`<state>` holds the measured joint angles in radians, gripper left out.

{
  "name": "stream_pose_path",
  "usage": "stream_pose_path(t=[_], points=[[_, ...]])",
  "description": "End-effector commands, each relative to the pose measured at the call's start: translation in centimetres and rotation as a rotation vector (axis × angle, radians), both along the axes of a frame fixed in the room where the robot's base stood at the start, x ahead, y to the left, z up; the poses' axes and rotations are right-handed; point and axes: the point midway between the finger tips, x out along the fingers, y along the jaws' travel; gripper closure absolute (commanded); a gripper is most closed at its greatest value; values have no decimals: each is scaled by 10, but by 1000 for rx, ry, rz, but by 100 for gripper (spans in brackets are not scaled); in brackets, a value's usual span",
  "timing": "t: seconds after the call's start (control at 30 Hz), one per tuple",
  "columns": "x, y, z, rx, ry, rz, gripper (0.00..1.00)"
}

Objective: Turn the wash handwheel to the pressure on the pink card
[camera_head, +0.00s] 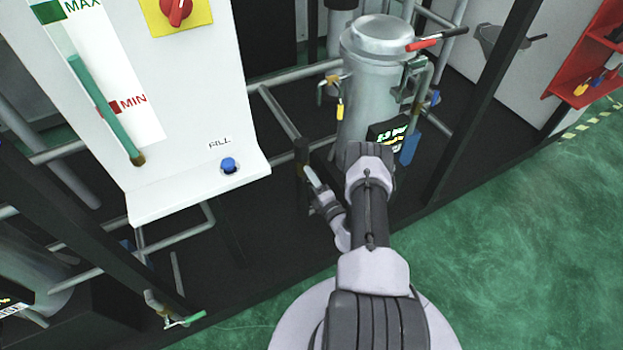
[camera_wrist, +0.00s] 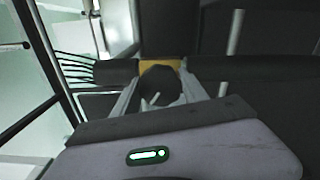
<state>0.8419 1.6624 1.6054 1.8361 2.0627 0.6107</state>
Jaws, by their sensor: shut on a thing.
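In the wrist view, my gripper (camera_wrist: 160,72) is shut on a dark rounded thing (camera_wrist: 160,86), which looks like the handwheel. A thick dark bar runs across behind it, with a yellow-brown patch at the fingertips. In the head view, my gripper (camera_head: 305,172) reaches a dark upright part beside the grey pipes, left of my arm. My gripper and arm hide most of the handwheel there. A small black display (camera_head: 388,134) with lit green and yellow characters sits on the steel vessel, partly behind my arm. Its reading is too small to be sure of. No pink card shows.
The steel vessel (camera_head: 377,80) with a red lever (camera_head: 425,44) stands behind my arm. A white panel (camera_head: 190,100) with a level tube, red switch and blue FILL button (camera_head: 229,164) is at left. Black frame posts and pipes crowd the gripper. Green floor (camera_head: 530,230) is clear at right.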

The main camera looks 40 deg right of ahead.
Motion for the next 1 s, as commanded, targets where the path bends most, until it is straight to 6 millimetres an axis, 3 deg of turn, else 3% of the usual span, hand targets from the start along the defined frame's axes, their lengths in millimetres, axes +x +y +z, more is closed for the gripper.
stream_pose_path(t=[0.6, 0.63, 0.7, 1.0], points=[[-1, 2, -2, 37, -4, 2, 90], [-1, 2, -2, 37, -4, 2, 43], [-1, 1, -2, 37, -4, 1, 30], [-1, 1, -1, 36, -6, 1, 27]])
